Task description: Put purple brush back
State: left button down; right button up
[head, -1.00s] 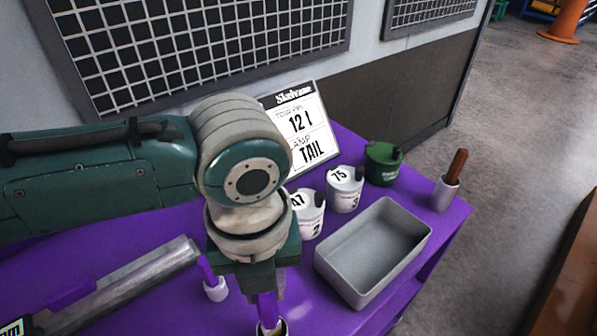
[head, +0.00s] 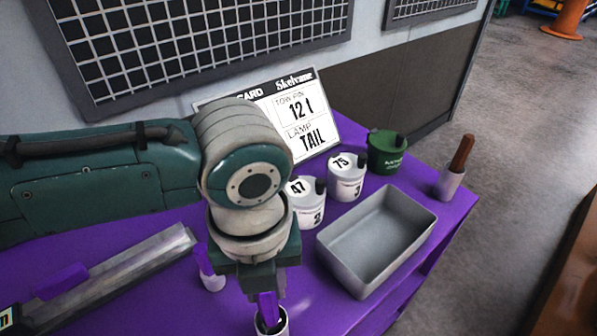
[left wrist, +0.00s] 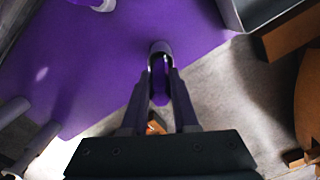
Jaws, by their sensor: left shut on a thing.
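My left gripper (head: 266,294) points down near the table's front edge and is shut on a purple brush (head: 267,308). The brush stands upright with its lower end at the mouth of a white cup (head: 282,322); how deep it sits is hidden. In the left wrist view the purple brush (left wrist: 160,88) lies between my two fingers, with the cup's rim (left wrist: 160,46) at their tips. A second purple-handled thing (head: 203,258) stands in a small white cup (head: 213,283) just left of my gripper. My right gripper is not in view.
A grey tray (head: 425,222) stands right of my gripper. Behind it are white pots marked 47 (head: 305,208) and 75 (head: 347,183), a green pot (head: 388,156) and a cup with a brown handle (head: 449,184). A card (head: 310,112) leans behind. A grey metal bar (head: 130,268) lies left.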

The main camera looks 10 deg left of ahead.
pick_arm(q)
jog(key=shift+f+b, duration=0.8)
jog(key=shift+f, duration=0.2)
jog(key=c, duration=0.6)
grip_release()
notch_tip(320, 180, up, 10)
jog(key=shift+s+d+f, duration=0.1)
jog(key=shift+s, duration=0.05)
